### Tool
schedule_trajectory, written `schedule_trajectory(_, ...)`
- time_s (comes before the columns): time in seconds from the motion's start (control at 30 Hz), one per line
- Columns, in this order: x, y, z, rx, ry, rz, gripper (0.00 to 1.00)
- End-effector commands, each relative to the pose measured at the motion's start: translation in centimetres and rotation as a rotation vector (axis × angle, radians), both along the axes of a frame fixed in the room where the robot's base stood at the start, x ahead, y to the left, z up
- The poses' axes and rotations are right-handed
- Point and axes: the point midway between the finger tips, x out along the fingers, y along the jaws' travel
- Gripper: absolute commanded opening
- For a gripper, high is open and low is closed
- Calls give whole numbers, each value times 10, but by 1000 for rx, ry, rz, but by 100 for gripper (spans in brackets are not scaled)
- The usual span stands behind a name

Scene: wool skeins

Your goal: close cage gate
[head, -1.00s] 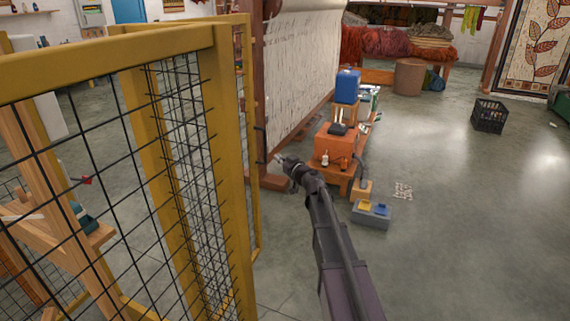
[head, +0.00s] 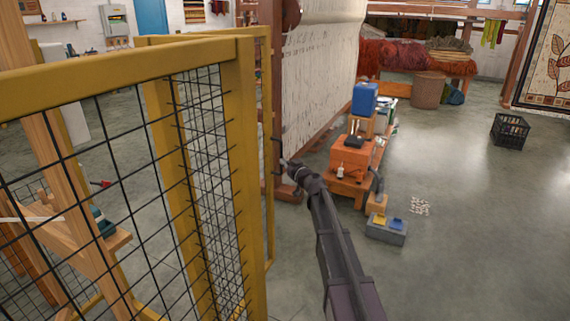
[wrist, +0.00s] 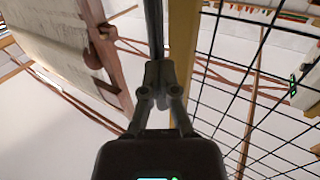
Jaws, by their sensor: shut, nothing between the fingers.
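The cage has yellow posts and rails with black wire mesh, and its near frame (head: 238,180) fills the left of the head view. A further yellow frame edge (head: 267,120) stands behind it and appears to be the gate, with a small dark handle (head: 277,156) on its right side. My gripper (head: 285,163) is shut and empty, close to that handle. In the wrist view the fingertips (wrist: 159,72) are together at the lower end of a dark bar (wrist: 154,28), beside a yellow post (wrist: 183,70) and mesh. I cannot tell whether they touch the bar. The latch is not visible.
A loom with pale warp (head: 320,80) stands just beyond the gate edge. An orange bench (head: 350,185) with a blue canister (head: 364,98) and a grey box (head: 386,229) are right of my arm. A black crate (head: 510,130) is farther off.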

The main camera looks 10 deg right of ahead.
Motion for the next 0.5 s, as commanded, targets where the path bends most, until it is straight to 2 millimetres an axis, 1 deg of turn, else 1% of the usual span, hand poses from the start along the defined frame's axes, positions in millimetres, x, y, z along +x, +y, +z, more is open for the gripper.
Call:
schedule_trajectory(0.13,4,0,0,0,0,8,0)
schedule_trajectory(0.27,14,9,0,0,0,34,0)
schedule_trajectory(0.37,26,22,0,0,0,70,0)
schedule_trajectory(0.47,41,39,0,0,0,120,0)
schedule_trajectory(0.5,48,48,0,0,0,145,0)
